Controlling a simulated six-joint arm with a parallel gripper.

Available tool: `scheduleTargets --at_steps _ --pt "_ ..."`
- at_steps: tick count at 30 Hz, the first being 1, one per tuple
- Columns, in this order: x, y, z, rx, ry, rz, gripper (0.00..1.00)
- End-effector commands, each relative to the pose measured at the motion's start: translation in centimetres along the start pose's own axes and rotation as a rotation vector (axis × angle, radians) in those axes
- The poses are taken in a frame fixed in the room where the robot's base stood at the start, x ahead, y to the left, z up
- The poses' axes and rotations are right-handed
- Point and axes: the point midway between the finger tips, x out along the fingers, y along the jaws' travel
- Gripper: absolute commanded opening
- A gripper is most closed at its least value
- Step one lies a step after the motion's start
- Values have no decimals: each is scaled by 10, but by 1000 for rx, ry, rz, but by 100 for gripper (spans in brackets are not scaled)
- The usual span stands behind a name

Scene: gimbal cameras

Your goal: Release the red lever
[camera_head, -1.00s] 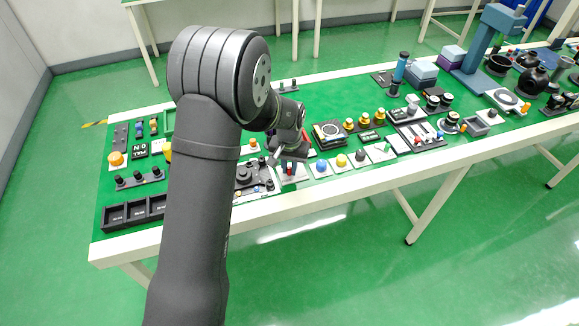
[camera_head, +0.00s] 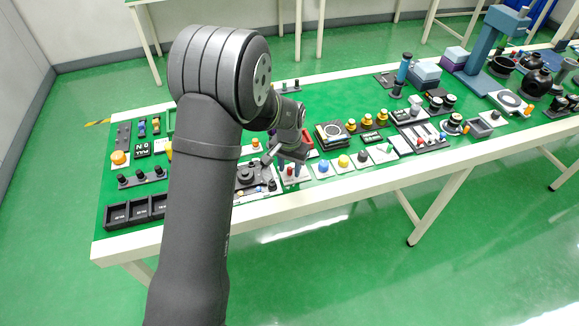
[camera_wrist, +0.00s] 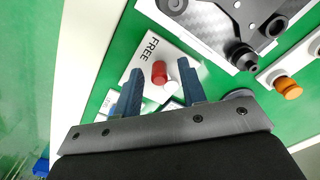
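The red lever (camera_wrist: 159,73) shows in the wrist view as a short red cylinder on a white plate marked FREE (camera_wrist: 146,57). It lies between and a little beyond the two fingertips, and I see gaps on both sides of it. My gripper (camera_wrist: 160,72) is open, its two blue-grey fingers apart and empty. In the head view the gripper (camera_head: 287,164) hangs over the near part of the green table, with the red lever (camera_head: 290,171) just below it. A small pale pin shows beside the lever in the wrist view; how it joins the lever I cannot tell.
A black panel with dark knobs (camera_head: 246,176) stands directly left of the lever plate. Plates with blue (camera_head: 323,167) and yellow (camera_head: 343,160) knobs stand to its right. An orange knob (camera_wrist: 288,87) shows at the right of the wrist view. The table's white edge is close in front.

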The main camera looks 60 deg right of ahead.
Motion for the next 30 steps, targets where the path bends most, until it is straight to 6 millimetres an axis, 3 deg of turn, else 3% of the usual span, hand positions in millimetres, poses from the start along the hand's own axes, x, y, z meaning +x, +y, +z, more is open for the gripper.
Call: scheduleTargets --at_steps 5,21,30 --pt "-11 0 -1 0 3 0 38" --pt "-134 0 -1 0 4 -1 38" --pt "-171 0 0 0 2 0 38"
